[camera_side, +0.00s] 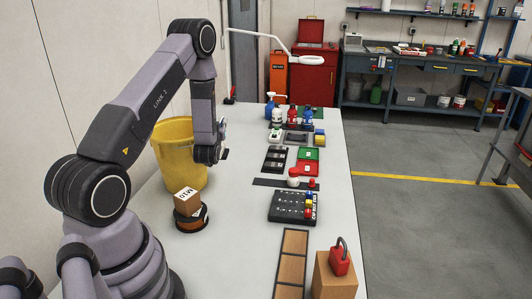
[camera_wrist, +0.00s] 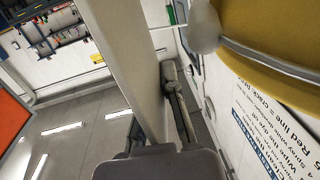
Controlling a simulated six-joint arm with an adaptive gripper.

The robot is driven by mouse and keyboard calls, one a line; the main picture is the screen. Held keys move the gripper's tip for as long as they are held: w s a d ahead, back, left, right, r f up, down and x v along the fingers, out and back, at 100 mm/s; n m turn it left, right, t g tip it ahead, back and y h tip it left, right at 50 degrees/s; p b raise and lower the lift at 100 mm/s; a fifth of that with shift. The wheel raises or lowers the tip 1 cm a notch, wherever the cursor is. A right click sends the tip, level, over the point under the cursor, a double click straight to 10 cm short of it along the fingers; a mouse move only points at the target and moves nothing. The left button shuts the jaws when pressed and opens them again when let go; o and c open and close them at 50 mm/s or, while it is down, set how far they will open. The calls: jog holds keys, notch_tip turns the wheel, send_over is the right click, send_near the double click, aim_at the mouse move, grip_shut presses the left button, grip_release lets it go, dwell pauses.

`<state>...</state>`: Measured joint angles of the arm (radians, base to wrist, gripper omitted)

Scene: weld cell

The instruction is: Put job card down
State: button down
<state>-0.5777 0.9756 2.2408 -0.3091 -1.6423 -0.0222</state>
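In the wrist view, one dark finger (camera_wrist: 176,105) shows fully; the other is mostly hidden behind a pale flat strip. This strip (camera_wrist: 122,60) looks like the job card seen at a steep angle, running between the fingers and up out of the frame. The grip seems closed on it, but the contact is partly hidden. The card cannot be made out clearly in the side view.
The yellow bin (camera_side: 180,150) stands close beside my gripper. A cardboard box (camera_side: 187,201) sits on a round dark stand. Bottles, trays and a black block fill the table's (camera_side: 235,240) right half. A printed sheet (camera_wrist: 275,125) shows in the wrist view. Bare table lies front centre.

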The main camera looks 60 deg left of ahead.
jog(key=w+d+f+m+t+h, duration=0.1)
jog(key=w+d+m+t+h, duration=0.1)
jog(key=w+d+m+h, duration=0.45)
jog(key=w+d+f+m+t+h, duration=0.15)
jog(key=d+h, duration=0.25)
jog(key=d, duration=0.6)
jog(key=w+d+m+t+h, duration=0.3)
jog(key=d+h, duration=0.2)
jog(key=d, duration=0.3)
jog(key=s+d+f+m+g+h, duration=0.1)
jog(key=s+d+m+g+h, duration=0.1)
jog(key=d+m+h, duration=0.5)
jog(key=s+d+f+m+g+h, duration=0.1)
jog(key=d+g+h, duration=0.25)
jog(key=d, duration=0.75)
notch_tip(320, 180, down, 8)
jog(key=shift+s+d+h, duration=0.15)
jog(key=shift+s+h, duration=0.05)
jog(key=shift+h, duration=0.2)
